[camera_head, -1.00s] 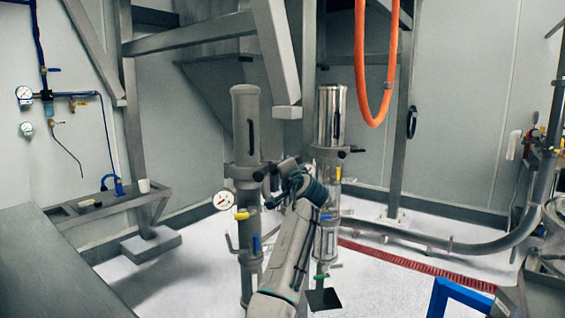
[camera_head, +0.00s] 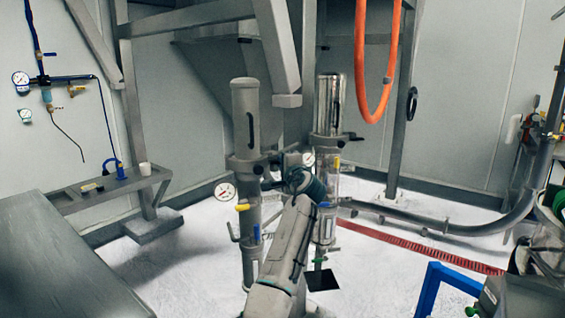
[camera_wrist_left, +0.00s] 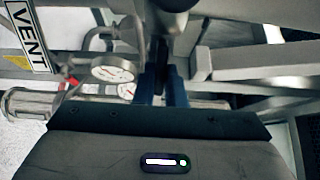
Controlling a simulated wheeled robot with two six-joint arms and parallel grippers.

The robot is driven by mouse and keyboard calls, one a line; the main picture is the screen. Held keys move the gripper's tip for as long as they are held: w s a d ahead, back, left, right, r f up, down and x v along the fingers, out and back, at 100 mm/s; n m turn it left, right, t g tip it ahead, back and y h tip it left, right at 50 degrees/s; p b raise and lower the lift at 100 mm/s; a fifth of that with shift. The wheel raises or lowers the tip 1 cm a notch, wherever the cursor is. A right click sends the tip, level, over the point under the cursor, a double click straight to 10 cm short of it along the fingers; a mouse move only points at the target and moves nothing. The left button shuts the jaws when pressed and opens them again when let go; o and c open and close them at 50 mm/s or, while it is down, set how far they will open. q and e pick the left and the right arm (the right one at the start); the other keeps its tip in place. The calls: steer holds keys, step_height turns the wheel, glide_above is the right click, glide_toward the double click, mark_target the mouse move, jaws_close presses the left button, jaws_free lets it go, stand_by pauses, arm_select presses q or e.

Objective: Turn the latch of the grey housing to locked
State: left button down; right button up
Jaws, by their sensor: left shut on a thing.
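The grey housing (camera_head: 246,112) is an upright matte grey cylinder left of a shiny steel one in the head view. A dark latch handle is at its lower collar, mostly hidden by my gripper. My left gripper (camera_head: 272,170) reaches up from the bottom middle to the right side of this collar. In the left wrist view, the blue fingers of my left gripper (camera_wrist_left: 162,82) are close together, shut on the dark latch (camera_wrist_left: 158,52). The latch's exact angle cannot be told. My right gripper is not in view.
A steel cylinder (camera_head: 328,108) stands just right of the housing. A pressure gauge (camera_head: 224,191) and a yellow-handled valve (camera_head: 243,208) sit below the collar. An orange hose (camera_head: 373,110) hangs at the upper right. A blue frame (camera_head: 428,292) stands at the lower right.

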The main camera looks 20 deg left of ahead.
arm_select(q)
steer(key=shift+f, duration=0.1)
steer(key=c, duration=1.5)
jaws_free()
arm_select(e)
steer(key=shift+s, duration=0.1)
